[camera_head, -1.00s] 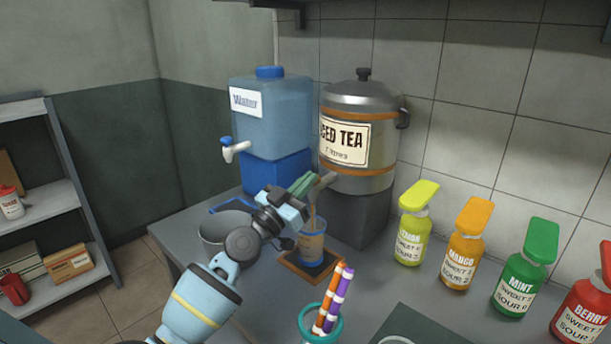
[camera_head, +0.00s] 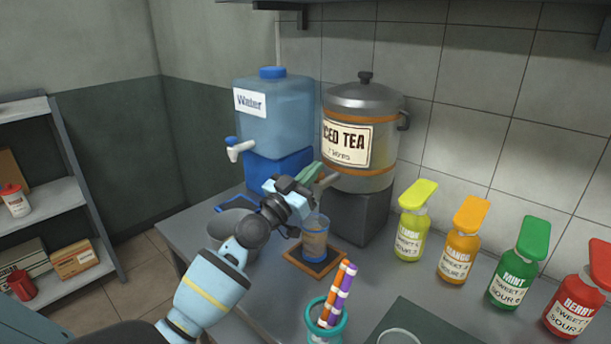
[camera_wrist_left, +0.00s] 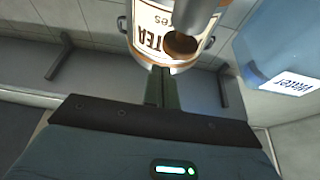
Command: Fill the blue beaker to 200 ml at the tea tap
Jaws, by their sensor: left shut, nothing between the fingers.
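The blue beaker (camera_head: 315,240) stands upright on a small brown-edged tray (camera_head: 297,256) below the tea tap. Brown liquid shows inside it; its level against the marks is too small to read. The iced tea urn (camera_head: 372,125) stands on a dark block, its tap spout (camera_head: 327,181) pointing down-left above the beaker. My left gripper (camera_head: 313,174) is shut and empty, its green fingers beside the spout. In the left wrist view the shut fingers (camera_wrist_left: 161,88) point at the urn (camera_wrist_left: 150,50). My right gripper is not in view.
A blue water dispenser (camera_head: 275,115) stands left of the urn. A grey bucket (camera_head: 230,230) is behind my left arm. A teal cup (camera_head: 322,328) with striped straws is in front. Several syrup bottles, from lemon (camera_head: 412,225) to berry (camera_head: 580,305), line the right.

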